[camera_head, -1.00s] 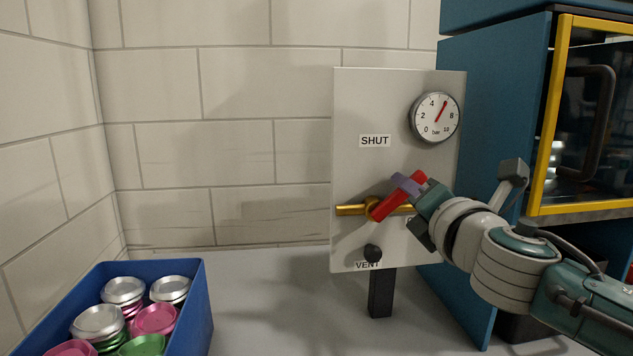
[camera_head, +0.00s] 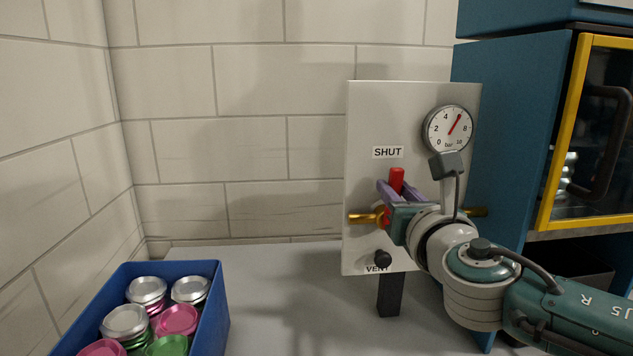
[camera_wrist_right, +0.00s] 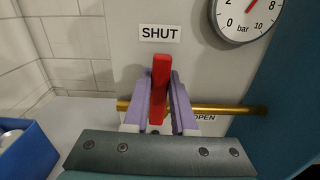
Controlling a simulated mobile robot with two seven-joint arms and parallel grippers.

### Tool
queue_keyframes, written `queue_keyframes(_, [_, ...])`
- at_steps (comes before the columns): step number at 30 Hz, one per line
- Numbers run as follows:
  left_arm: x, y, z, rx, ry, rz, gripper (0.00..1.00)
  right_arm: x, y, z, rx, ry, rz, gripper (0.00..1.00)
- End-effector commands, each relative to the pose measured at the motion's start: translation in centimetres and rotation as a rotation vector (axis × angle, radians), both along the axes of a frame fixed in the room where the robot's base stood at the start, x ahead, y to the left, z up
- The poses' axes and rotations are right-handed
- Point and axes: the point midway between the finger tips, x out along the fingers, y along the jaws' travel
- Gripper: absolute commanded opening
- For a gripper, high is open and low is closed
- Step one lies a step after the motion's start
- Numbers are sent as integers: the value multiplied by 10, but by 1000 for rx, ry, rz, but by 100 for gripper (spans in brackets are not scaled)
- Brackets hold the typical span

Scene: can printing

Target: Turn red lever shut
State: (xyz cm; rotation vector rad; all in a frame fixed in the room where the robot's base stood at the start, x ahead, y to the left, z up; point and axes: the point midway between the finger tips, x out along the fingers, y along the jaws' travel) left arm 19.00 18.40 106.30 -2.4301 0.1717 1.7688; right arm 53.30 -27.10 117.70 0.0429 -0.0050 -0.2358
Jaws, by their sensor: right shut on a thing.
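The red lever (camera_head: 397,180) is on a grey panel (camera_head: 365,110) and now stands upright, its tip just below the SHUT label (camera_head: 388,153). In the right wrist view the red lever (camera_wrist_right: 160,75) points up at the SHUT label (camera_wrist_right: 159,33), across the brass pipe (camera_wrist_right: 230,109). My right gripper (camera_head: 390,188) has its purple fingers on either side of the lever, shut on it. The fingers and hand hide part of the lever's lower end. An OPEN label (camera_wrist_right: 205,118) lies below the pipe at the right. My left gripper is not in view.
A pressure gauge (camera_head: 448,129) is at the panel's upper right. A black knob (camera_head: 383,259) sits by the VENT label. A blue crate (camera_head: 215,310) of cans stands at left. A teal cabinet (camera_head: 500,130) with a yellow-framed door stands at right.

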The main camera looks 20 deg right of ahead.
Motion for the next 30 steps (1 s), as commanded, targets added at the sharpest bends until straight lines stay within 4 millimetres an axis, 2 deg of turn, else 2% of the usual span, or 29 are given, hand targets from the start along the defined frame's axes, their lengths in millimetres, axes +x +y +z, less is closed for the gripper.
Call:
queue_keyframes(20, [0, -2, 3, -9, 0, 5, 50, 1, 4, 1, -61, 13, 1, 0])
queue_keyframes(21, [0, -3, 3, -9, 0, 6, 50, 1, 4, 1, -60, 12, 1, 28])
queue_keyframes(28, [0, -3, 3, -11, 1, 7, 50, 1, 4, 0, -58, 13, 1, 54])
queue_keyframes(30, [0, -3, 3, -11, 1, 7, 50, 1, 4, 0, -58, 13, 1, 55])
